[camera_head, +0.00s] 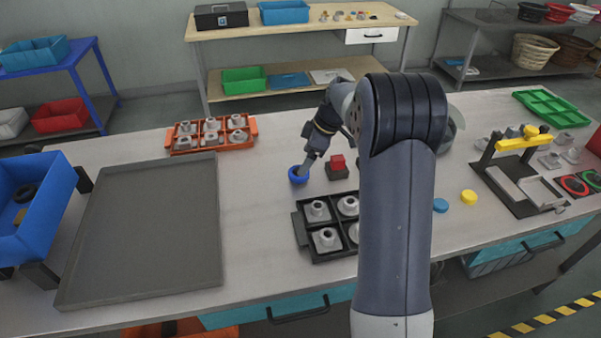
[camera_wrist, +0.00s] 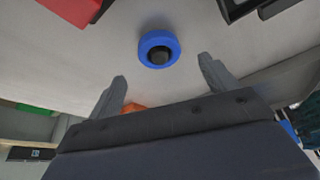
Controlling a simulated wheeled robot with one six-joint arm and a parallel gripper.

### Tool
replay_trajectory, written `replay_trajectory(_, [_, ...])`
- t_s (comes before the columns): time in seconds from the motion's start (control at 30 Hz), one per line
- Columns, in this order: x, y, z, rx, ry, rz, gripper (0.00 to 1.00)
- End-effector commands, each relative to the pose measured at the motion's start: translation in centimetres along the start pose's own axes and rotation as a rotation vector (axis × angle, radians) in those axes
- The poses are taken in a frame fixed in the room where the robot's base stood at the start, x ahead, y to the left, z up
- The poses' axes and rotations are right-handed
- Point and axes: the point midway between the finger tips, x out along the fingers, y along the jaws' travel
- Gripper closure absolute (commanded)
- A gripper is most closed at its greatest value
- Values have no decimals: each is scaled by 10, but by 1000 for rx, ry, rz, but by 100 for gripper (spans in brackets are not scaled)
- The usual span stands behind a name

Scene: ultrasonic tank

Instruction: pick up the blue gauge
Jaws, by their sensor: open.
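The blue gauge (camera_head: 298,175) is a round blue piece with a dark centre on the light worktable, left of a small red block. In the wrist view the blue gauge (camera_wrist: 159,37) lies just beyond the fingertips, roughly centred between them. My gripper (camera_head: 305,168) points down close to the gauge, and its tip overlaps it in the head view. In the wrist view my gripper (camera_wrist: 163,68) has its two grey fingers spread apart with nothing between them. Whether a finger touches the gauge cannot be told.
A black tray (camera_head: 300,232) with grey fittings lies nearer, and an orange tray (camera_head: 171,151) farther left. A large grey tray (camera_head: 140,285) fills the left side. Bare tabletop lies between them.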

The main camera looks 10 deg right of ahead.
Motion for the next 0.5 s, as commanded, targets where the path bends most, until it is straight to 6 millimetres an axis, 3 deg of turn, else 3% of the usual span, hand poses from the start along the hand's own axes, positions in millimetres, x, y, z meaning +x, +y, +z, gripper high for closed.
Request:
replay_trajectory(0.3, [41, 0, 2, 1, -2, -3, 19])
replay_trajectory(0.5, [53, 0, 2, 0, 0, 0, 19])
